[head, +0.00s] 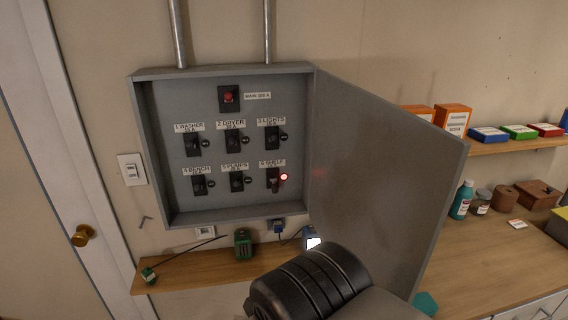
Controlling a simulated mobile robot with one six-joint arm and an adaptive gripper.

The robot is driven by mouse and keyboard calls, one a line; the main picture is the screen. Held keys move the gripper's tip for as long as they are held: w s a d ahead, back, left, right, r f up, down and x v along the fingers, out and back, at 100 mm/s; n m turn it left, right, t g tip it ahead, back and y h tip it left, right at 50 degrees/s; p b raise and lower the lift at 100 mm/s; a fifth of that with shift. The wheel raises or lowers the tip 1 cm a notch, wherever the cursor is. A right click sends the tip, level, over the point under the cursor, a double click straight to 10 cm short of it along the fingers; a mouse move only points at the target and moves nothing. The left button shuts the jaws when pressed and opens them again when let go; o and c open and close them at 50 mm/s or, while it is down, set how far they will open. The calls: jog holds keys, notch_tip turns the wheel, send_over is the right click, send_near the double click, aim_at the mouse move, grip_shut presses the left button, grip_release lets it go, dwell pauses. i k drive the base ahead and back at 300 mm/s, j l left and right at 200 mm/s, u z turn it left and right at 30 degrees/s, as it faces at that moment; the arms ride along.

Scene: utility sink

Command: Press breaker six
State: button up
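Breaker six (273,179) is in the bottom row at the right of the open grey breaker panel (225,213), under a label that seems to read "6 SHELF". A red light (284,176) glows right beside it. Its toggle appears to sit low, unlike the neighbouring ones, whose small indicators are dark. The other numbered breakers, such as breaker five (237,181) and breaker three (272,138), are in the same panel. A main switch with a red part (229,98) is above them. My gripper is not in view; a black ribbed part of my arm shows at the bottom.
The panel door (385,165) stands open to the right and juts toward me. A narrow wooden shelf (195,272) below holds a green device (242,242) and a thin probe. A counter (480,262) with bottles and boxes is at right. The space before the panel's breakers looks clear.

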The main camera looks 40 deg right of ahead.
aim_at(275, 189)
jog(key=k+l, duration=0.15)
jog(key=l, duration=0.2)
jog(key=k+l+u, duration=0.1)
jog(key=l, duration=0.2)
jog(key=k+l, duration=0.2)
jog(key=l, duration=0.15)
jog(key=k+l+u, duration=0.1)
jog(key=l, duration=0.5)
jog(key=i+l, duration=0.1)
jog(key=l, duration=0.2)
jog(key=j, duration=0.45)
jog(key=k+j+z, duration=0.1)
jog(key=j, duration=0.3)
jog(key=i+j+z, duration=0.4)
jog(key=i+j, duration=0.6)
jog(key=i, duration=0.15)
